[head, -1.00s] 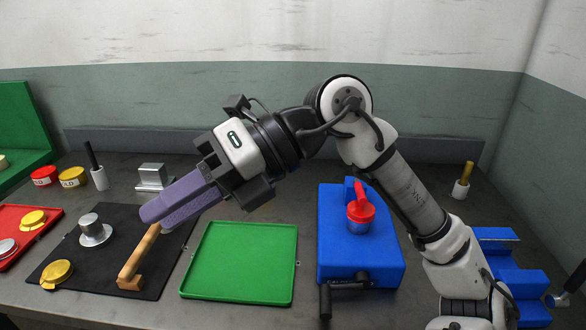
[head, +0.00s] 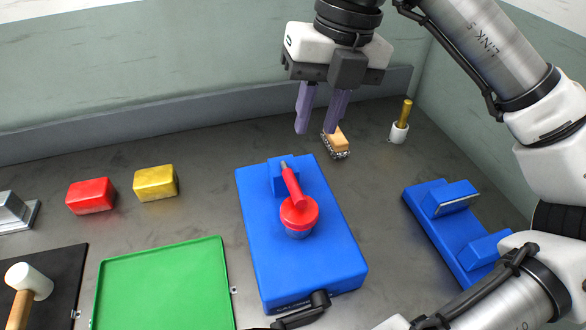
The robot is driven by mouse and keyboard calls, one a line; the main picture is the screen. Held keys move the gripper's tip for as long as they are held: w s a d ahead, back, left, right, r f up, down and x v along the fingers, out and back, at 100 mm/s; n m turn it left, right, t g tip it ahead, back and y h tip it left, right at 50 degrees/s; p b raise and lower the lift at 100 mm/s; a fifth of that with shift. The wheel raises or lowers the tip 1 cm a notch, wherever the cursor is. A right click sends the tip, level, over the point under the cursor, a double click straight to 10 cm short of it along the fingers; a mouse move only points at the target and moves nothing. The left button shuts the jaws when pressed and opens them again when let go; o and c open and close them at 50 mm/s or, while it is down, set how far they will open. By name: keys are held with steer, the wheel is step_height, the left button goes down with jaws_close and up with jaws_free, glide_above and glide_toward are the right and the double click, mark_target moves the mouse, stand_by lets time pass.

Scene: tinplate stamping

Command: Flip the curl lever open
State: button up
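A blue machine block (head: 330,255) stands on the bench near the middle of the head view. On its top is a round red cap with a red lever (head: 292,185) that slants up toward the back and ends in a grey tip. A metallic can-like part shows under the cap. A black handle (head: 303,312) sits at the block's front edge; I cannot tell which of the two is the curl lever. My gripper (head: 317,128) points down behind and above the block, its purple fingers apart and nothing visible between them. It appears clear of both levers.
A small wooden brush (head: 337,142) lies behind the block, close to my fingers in the picture. A white holder with a brass rod (head: 399,124) and a blue fixture (head: 440,235) are at right. A green tray (head: 165,290), red block (head: 91,196) and yellow block (head: 156,183) are at left.

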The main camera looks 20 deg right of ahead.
mark_target(297, 188)
steer(key=a+f, duration=0.1)
steer(key=f, duration=0.3)
steer(key=f+p, duration=0.1)
steer(key=f, duration=0.3)
steer(key=a+f+p, duration=0.1)
steer(key=f, duration=0.4)
steer(key=shift+a, duration=0.3)
jaws_close()
